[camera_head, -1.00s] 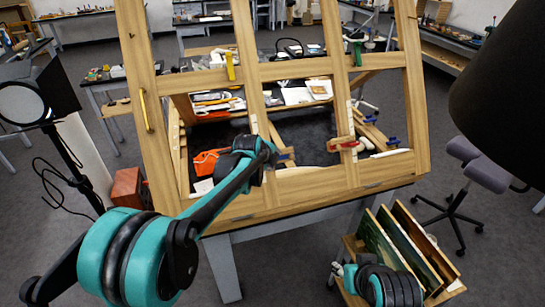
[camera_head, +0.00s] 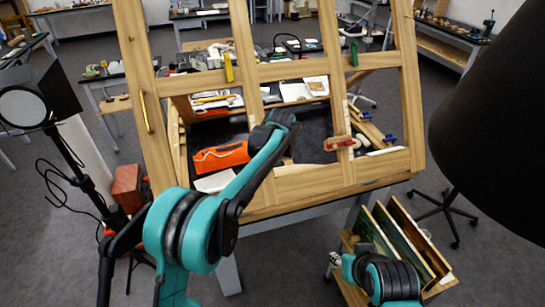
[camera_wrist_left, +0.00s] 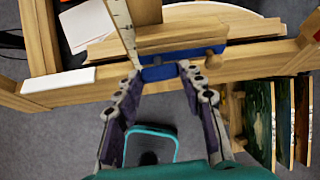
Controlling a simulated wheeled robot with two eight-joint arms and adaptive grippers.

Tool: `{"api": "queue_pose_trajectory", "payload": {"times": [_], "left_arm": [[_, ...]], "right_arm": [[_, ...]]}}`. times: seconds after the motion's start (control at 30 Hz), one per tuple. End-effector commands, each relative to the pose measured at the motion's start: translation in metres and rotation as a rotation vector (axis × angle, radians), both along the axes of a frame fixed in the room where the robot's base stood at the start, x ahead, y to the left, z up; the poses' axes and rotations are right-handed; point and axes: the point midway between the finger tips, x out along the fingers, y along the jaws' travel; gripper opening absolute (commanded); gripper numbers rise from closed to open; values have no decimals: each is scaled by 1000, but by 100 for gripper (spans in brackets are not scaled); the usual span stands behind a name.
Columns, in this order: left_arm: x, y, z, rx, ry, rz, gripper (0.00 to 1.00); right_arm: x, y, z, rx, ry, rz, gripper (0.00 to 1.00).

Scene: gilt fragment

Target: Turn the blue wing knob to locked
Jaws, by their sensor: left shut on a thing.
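The blue wing knob (camera_wrist_left: 158,73) shows in the left wrist view, at the lower edge of a wooden easel rail. My left gripper (camera_wrist_left: 160,77) has its two dark fingers closed on the knob from both sides. A blue bar (camera_wrist_left: 185,53) with a wooden knob lies just above it. In the head view my left arm reaches up to the easel's lower rail and hides the gripper and the wing knob. My right arm shows at the bottom right. A small pale part beside it may be my right gripper (camera_head: 335,259), too small to read.
The wooden easel frame (camera_head: 290,185) stands ahead, with a red clamp (camera_head: 342,143) and an orange pouch (camera_head: 220,157) near its lower part. A rack of panels (camera_head: 398,240) stands at the lower right. A studio lamp (camera_head: 25,107) stands at the left.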

Motion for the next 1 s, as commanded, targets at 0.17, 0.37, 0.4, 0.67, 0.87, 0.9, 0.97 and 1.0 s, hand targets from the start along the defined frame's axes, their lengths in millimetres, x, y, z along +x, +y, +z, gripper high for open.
{"api": "queue_pose_trajectory", "payload": {"times": [0.17, 0.37, 0.4, 0.67, 0.87, 0.9, 0.97, 1.0], "left_arm": [[1, -1, 0, 54, 16, -35, 10], [1, -1, 0, 82, 24, -54, 10], [1, -1, 0, 84, 25, -55, 10], [1, -1, 0, 87, 26, -57, 10], [1, -1, 0, 86, 27, -57, 60], [1, -1, 0, 86, 27, -56, 60], [1, -1, 0, 86, 27, -56, 60], [1, -1, 0, 86, 27, -56, 60]], "right_arm": [[0, 0, 2, 0, 0, 0, 40], [0, 0, 3, 0, 0, 0, 40], [0, 0, 3, 0, 0, 0, 40], [0, 0, 3, 0, 0, 0, 40], [0, 0, 3, 0, 0, 0, 40], [0, 0, 3, 0, 0, 0, 40], [0, 0, 3, 0, 0, 0, 40], [0, 0, 3, 0, 0, 0, 40]]}}
